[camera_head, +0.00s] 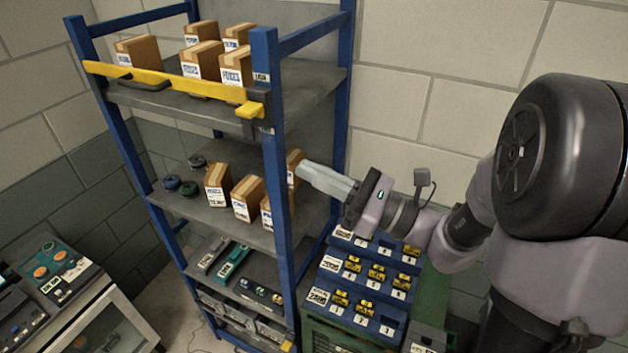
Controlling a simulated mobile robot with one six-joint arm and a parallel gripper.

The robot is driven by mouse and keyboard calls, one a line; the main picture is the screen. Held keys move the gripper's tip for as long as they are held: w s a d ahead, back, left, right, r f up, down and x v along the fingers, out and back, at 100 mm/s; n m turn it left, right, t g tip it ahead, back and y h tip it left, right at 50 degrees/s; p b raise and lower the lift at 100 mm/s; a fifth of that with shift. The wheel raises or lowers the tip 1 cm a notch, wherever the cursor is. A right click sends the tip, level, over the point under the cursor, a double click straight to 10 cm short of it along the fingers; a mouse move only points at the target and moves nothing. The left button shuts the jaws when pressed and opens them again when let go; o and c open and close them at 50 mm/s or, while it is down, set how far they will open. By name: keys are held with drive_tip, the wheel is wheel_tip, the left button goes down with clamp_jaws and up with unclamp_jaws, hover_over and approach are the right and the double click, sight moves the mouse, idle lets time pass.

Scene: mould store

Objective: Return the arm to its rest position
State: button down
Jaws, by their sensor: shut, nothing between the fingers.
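My gripper (308,172) is at the centre right of the head view, at the end of my arm, which comes in from the right. Its pale fingers point left and look closed together, with nothing seen between them. The fingertips are close to the right front post of the blue shelf rack (268,130), at about the height of the middle shelf. A cardboard box (294,166) shows just behind the fingertips. I cannot tell whether the fingers touch the box or the post.
Boxes stand on the top shelf (180,102) behind a yellow bar (170,83), and on the middle shelf (222,215). A blue stepped bin rack (357,285) sits below my gripper. A control panel (50,268) is at lower left. The wall area above my gripper is clear.

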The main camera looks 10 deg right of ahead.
drive_tip(key=shift+d, duration=0.2)
drive_tip(key=s+a+f+n+g+h+b, duration=0.2)
drive_tip(key=s+a+f+n+g+b, duration=0.25)
drive_tip(key=s+f+b, duration=0.35)
drive_tip(key=s+a+f+n+g+h+b, duration=0.25)
drive_tip(key=s+f+n+b, duration=0.2)
drive_tip(key=f, duration=0.55)
drive_tip(key=s+a+f+n+g+h+b, duration=0.1)
drive_tip(key=s+a+f+n+g+b, duration=0.35)
drive_tip(key=f+b, duration=0.35)
drive_tip(key=s+d+f+n+t+h+b, duration=0.1)
drive_tip(key=d+f+n+t+h+b, duration=0.3)
drive_tip(key=d+f+n+h+b, duration=0.3)
drive_tip(key=d+f+h+b, duration=0.2)
drive_tip(key=d+f+b, duration=0.2)
drive_tip(key=f+b, duration=0.2)
wheel_tip(320, 180, down, 2)
drive_tip(key=shift+s+n, duration=0.2)
drive_tip(key=shift+n, duration=0.15)
drive_tip(key=shift+d+t, duration=0.1)
drive_tip(key=shift+t, duration=0.15)
